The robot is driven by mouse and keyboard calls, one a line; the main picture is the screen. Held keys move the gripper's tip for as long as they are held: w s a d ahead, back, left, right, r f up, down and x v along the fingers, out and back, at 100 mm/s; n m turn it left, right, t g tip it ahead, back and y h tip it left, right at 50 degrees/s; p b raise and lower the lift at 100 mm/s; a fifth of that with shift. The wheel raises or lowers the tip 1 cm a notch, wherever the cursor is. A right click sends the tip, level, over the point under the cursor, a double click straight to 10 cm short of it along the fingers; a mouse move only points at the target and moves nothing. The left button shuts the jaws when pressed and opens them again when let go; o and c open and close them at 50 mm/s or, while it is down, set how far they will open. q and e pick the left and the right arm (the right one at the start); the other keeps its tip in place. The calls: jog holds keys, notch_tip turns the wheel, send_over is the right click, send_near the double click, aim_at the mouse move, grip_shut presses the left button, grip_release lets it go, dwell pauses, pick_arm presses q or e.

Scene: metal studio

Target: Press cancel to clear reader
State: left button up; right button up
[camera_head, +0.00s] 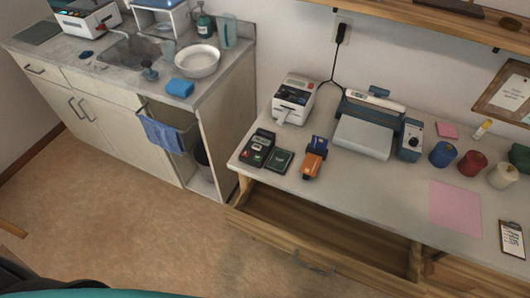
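A dark device with a small screen and buttons (258,149) sits at the front left of the wooden desk; I cannot read its button labels. A small dark green-topped pad (280,160) lies just right of it. An orange handheld device (312,165) with a blue piece (318,143) at its far end lies further right. A white machine with a dark panel (293,98) stands behind them. I cannot tell for sure which is the reader or which button is cancel. Neither gripper is in view.
The desk's drawer (310,240) is pulled open below the front edge. A sink counter (115,75) stands left. The floor (120,210) is mostly clear.

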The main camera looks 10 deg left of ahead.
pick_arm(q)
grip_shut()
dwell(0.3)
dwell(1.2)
